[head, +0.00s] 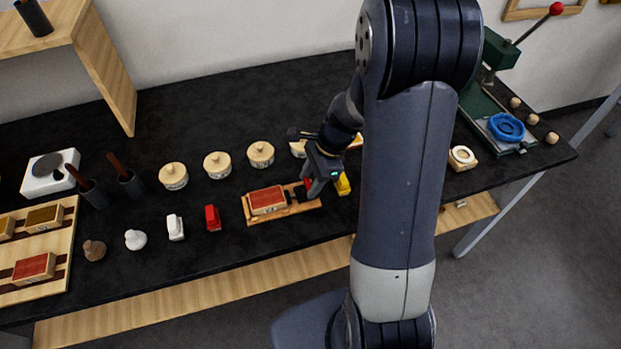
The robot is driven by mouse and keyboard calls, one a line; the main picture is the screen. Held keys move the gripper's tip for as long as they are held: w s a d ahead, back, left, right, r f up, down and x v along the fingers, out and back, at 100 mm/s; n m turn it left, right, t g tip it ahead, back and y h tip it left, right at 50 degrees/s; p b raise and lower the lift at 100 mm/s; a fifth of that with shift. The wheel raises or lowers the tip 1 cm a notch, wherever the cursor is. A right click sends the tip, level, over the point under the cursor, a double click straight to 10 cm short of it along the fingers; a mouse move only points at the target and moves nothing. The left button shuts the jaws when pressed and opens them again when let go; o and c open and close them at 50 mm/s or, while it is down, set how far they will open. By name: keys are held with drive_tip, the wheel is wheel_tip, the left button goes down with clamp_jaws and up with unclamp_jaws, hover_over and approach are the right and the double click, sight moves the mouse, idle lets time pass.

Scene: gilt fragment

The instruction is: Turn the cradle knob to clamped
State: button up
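The wooden cradle (254,220) lies near the front edge of the dark table. A red-topped block (267,200) sits in its left part. Dark parts show at the cradle's right part, close to my gripper. My gripper (309,192) points down over the cradle's right end. A bit of red shows beside its fingers; I cannot tell if this is the knob. The knob's setting is not readable. The fingers are small and partly overlapped, so I cannot tell if they are open, shut or touching anything.
A yellow piece (343,184) stands just right of my gripper. A red piece (212,217) and a white piece (175,227) stand left of the cradle. Round lidded pots (217,165) line up behind it. A green press (486,104) stands at the right.

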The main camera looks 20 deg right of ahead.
drive_tip(key=c, duration=0.6)
drive_tip(key=shift+n, duration=0.3)
drive_tip(key=n, duration=0.1)
drive_tip(key=n+g, duration=0.1)
drive_tip(key=n, duration=0.1)
drive_tip(key=shift+w+n+g, duration=0.2)
drive_tip(key=shift+n+g, duration=0.1)
drive_tip(key=n+g, duration=0.1)
drive_tip(key=n, duration=0.2)
drive_tip(key=shift+a+n+h+p, duration=0.1)
drive_tip(key=shift+n+h+p, duration=0.2)
drive_tip(key=shift+h+p, duration=0.1)
drive_tip(key=n+h, duration=0.1)
drive_tip(key=n, duration=0.1)
drive_tip(key=n+g, duration=0.1)
drive_tip(key=n, duration=0.2)
drive_tip(key=shift+w+a+g+h, duration=0.1)
drive_tip(key=shift+w+g+h, duration=0.05)
drive_tip(key=shift+g+h, duration=0.2)
drive_tip(key=shift+a+n+h, duration=0.1)
drive_tip(key=shift+n+h, duration=0.85)
drive_tip(key=shift+n, duration=1.55)
